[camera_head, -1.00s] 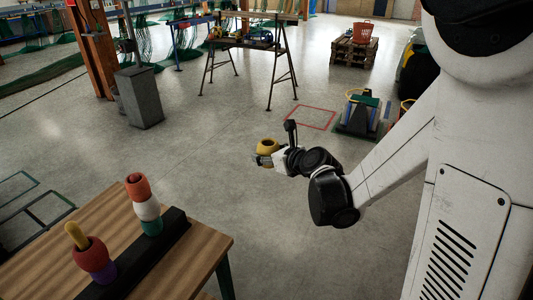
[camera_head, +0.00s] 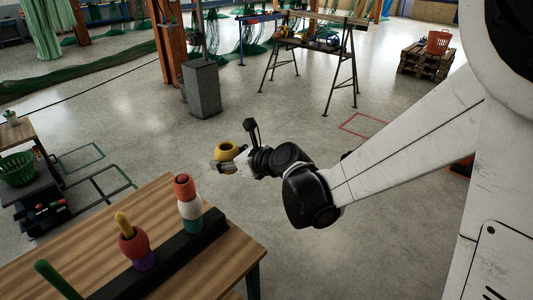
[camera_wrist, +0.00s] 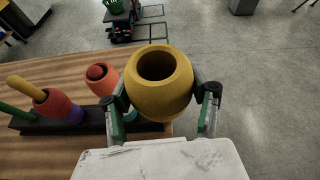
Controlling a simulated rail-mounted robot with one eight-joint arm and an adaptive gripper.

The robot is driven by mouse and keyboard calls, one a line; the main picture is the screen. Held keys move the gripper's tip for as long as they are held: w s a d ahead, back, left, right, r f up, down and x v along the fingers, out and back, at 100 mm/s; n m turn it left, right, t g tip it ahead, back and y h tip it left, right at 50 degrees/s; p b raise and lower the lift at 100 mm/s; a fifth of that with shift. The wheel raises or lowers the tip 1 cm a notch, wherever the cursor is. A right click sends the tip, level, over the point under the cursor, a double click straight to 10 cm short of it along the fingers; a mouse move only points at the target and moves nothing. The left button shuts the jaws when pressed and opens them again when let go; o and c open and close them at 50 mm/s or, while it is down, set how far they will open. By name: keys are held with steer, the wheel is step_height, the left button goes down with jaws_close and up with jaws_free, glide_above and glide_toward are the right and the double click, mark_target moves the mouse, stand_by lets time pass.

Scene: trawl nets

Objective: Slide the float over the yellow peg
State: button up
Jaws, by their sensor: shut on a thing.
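My gripper (camera_wrist: 160,112) is shut on a yellow float (camera_wrist: 160,97), a barrel shape with a dark hole facing up in the wrist view. In the head view the yellow float (camera_head: 227,151) is held in the air beyond the table's far right corner. The yellow peg (camera_head: 122,223) stands in a black base, with its tip above a red float (camera_head: 134,241) and a purple float (camera_head: 144,259) stacked on it. The peg also shows in the wrist view (camera_wrist: 26,87), left of the held float and apart from it.
On the same black base (camera_head: 180,252), another peg carries red, white and teal floats (camera_head: 189,204), and a green peg (camera_head: 57,280) stands bare at the near end. The wooden table (camera_head: 75,232) has clear top around the base.

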steer(key=s+a+r+n+g, duration=0.1)
steer(key=s+a, duration=0.1)
steer(key=a, duration=0.2)
steer(key=s+a+r+n+y+p, duration=0.1)
steer(key=s+a, duration=0.1)
steer(key=a, duration=0.2)
steer(key=s+a+r+g+y, duration=0.1)
steer(key=s+a, duration=0.1)
steer(key=a, duration=0.3)
steer(key=shift+s+r+n+g+p, duration=0.2)
steer(key=shift+n+g+p, duration=0.1)
steer(key=shift+n+p, duration=0.1)
steer(key=s+a+r+n+g, duration=0.1)
steer(key=s+a, duration=0.2)
steer(key=a, duration=0.1)
steer(key=s+a+r+n+g+y+p, duration=0.1)
steer(key=s+a, duration=0.3)
steer(key=s+a+r+n+g+p, duration=0.1)
steer(key=s+a, duration=0.2)
steer(key=a, duration=0.1)
steer(key=shift+s+a+r+g+y, duration=0.15)
steer(key=shift+a+r+g+y, duration=0.1)
steer(key=shift+g+y, duration=0.05)
steer(key=b, duration=0.3)
glide_above(123, 215)
steer(key=a, duration=0.1)
steer(key=shift+a+f, duration=0.2)
steer(key=shift+f, duration=2.4)
steer(key=shift+f+b, duration=2.85)
steer(key=shift+f, duration=0.05)
